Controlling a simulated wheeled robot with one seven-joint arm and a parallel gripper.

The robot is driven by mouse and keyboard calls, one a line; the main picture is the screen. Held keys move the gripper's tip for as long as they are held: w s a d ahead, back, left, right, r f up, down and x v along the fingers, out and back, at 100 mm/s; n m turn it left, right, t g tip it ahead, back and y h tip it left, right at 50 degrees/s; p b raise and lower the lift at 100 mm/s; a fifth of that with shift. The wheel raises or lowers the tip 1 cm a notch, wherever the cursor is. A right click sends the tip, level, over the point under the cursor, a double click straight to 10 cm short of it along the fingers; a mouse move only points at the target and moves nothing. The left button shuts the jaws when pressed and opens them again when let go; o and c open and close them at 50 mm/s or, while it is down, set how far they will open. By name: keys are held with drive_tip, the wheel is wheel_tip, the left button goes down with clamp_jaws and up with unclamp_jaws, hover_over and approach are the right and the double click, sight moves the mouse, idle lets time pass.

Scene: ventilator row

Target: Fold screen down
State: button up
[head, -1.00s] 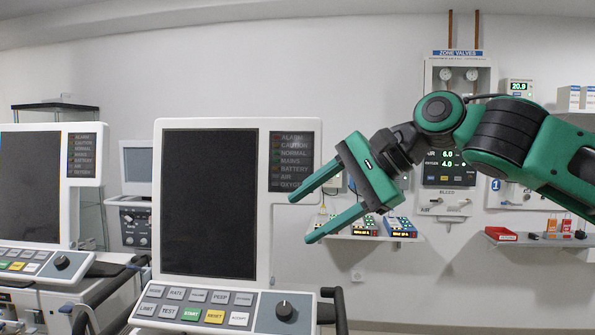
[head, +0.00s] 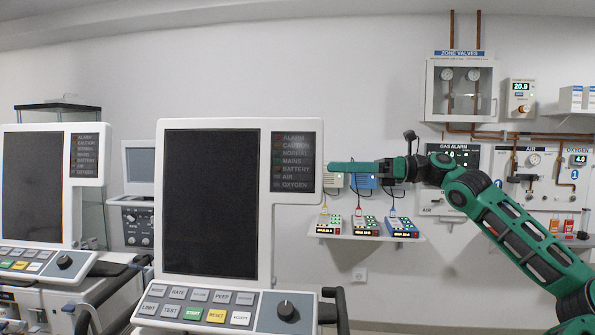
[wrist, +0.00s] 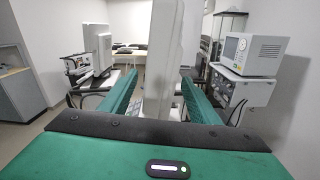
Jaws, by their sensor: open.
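The near ventilator's screen (head: 210,205) stands upright in the head view, a dark panel in a white frame above its button panel (head: 200,308). My gripper (head: 333,168) is level with the upper half of this screen, at its right edge. In the wrist view the white screen (wrist: 163,60) shows edge-on between the two green fingers of my gripper (wrist: 159,80). The fingers are open, one on each side of it, with a gap visible on both sides. In the head view the fingers overlap, and whether the far one reaches behind the screen is hidden.
A second ventilator screen (head: 32,185) stands upright at the left. A grey monitor unit (head: 138,170) stands behind, between the two. A wall shelf (head: 372,236) with several small devices is behind my gripper. A dark handle (head: 338,310) is beside the button panel.

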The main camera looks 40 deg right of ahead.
sight(302, 167)
drive_tip(key=x, duration=0.9)
drive_tip(key=shift+w+a, duration=0.25)
drive_tip(key=shift+a, duration=0.05)
drive_tip(key=c, duration=1.4)
drive_tip(key=shift+a, duration=0.1)
clamp_jaws()
